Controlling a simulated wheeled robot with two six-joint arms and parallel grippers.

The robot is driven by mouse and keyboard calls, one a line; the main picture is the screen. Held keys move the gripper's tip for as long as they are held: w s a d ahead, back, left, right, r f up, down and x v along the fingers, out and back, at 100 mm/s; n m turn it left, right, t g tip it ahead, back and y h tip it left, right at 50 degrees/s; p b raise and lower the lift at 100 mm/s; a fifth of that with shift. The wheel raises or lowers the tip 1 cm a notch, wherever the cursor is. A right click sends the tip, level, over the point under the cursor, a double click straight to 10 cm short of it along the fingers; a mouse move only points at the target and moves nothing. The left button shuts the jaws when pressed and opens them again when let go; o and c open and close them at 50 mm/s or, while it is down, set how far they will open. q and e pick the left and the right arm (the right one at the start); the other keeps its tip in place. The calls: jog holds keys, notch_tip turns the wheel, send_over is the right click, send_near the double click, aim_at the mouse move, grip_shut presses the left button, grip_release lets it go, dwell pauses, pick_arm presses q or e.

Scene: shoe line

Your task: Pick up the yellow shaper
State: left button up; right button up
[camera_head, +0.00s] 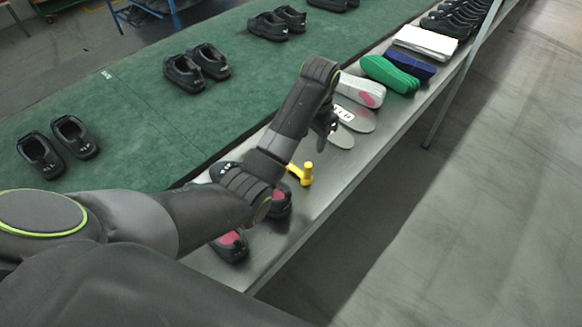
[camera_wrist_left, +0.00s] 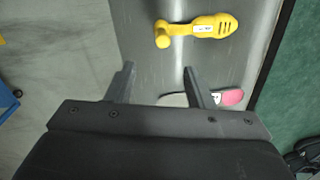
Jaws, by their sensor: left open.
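The yellow shaper (camera_head: 304,174) lies on the grey metal table (camera_head: 352,178), partly hidden behind my left arm in the head view. In the left wrist view the whole yellow shaper (camera_wrist_left: 197,30) shows, with a knob at its left end, a slotted wide right end and a small white label. My left gripper (camera_wrist_left: 158,82) is open and empty, with its fingers apart from the shaper. In the head view the left gripper (camera_head: 328,122) hangs over the table beyond the shaper, near the insoles. The right gripper is not in view.
Black shoes with pink insides (camera_head: 231,245) stand on the table nearer than the shaper. Insoles (camera_head: 341,136), a white-pink sole (camera_head: 361,90), a green sole (camera_head: 389,73) and a blue one (camera_head: 411,64) lie farther along. A green conveyor (camera_head: 120,120) carries pairs of black shoes.

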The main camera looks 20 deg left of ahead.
pick_arm(q)
send_over(308, 165)
jog(key=f, duration=0.4)
jog(key=shift+s+d+f+p, duration=0.1)
jog(key=shift+d+f+p, duration=0.1)
jog(key=shift+f+p, duration=0.1)
notch_tip(308, 165, down, 4)
jog(key=shift+a+f, duration=0.1)
jog(key=shift+f, duration=0.2)
jog(key=shift+f+p, duration=0.3)
jog(key=shift+f, duration=0.25)
notch_tip(308, 165, down, 3)
jog(key=shift+f, duration=0.1)
jog(key=shift+w+f, duration=0.2)
jog(key=shift+f, duration=0.4)
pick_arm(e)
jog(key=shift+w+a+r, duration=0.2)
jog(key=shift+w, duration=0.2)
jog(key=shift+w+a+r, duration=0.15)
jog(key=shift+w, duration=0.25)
pick_arm(q)
grip_shut()
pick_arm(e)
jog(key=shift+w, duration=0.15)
